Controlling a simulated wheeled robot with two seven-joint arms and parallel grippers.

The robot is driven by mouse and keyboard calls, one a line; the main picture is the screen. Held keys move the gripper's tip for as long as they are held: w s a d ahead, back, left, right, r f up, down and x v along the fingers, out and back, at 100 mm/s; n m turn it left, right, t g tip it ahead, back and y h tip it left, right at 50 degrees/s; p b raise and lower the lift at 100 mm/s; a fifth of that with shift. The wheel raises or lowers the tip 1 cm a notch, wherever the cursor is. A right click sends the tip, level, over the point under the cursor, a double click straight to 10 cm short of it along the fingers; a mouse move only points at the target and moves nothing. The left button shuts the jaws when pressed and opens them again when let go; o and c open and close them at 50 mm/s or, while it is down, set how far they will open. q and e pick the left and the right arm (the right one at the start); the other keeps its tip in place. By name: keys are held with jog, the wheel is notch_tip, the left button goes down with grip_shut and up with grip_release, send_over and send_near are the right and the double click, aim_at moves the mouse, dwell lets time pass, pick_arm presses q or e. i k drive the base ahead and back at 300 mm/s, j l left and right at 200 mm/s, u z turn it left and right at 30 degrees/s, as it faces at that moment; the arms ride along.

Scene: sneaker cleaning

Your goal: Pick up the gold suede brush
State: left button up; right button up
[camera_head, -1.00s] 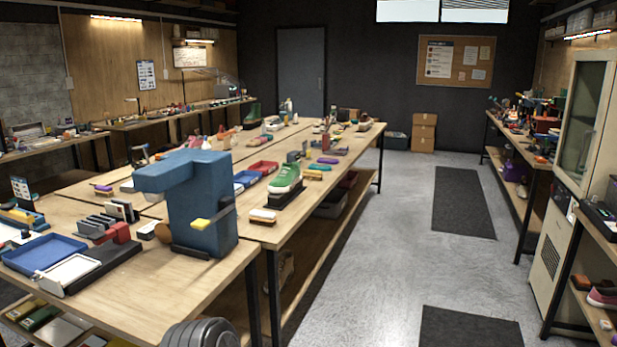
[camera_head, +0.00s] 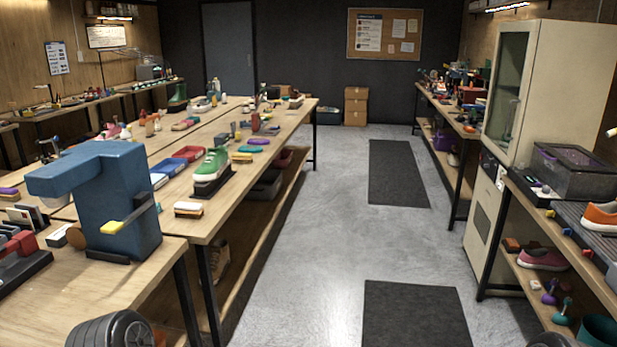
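I cannot pick out a gold suede brush for certain. A small yellow-gold brush-like item (camera_head: 242,156) lies on the long wooden table (camera_head: 240,196), beyond the green sneaker (camera_head: 211,165), but it is too small to tell what it is. Nearer, a brush with pale bristles (camera_head: 188,209) lies at the table's right edge. Neither of my grippers is in view. Dark rounded parts, which seem to be mine, show at the bottom left and bottom right edges.
A blue machine with a yellow-handled lever (camera_head: 124,205) stands on the near table. On the right are a cream cabinet (camera_head: 545,90) and a shelf unit with an orange sneaker (camera_head: 600,216) and clear bin (camera_head: 575,170). The grey aisle floor (camera_head: 320,230) between is open, with flat dark mats (camera_head: 415,315).

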aim_at(237, 157)
jog(key=i, duration=4.4)
jog(key=u, duration=0.4)
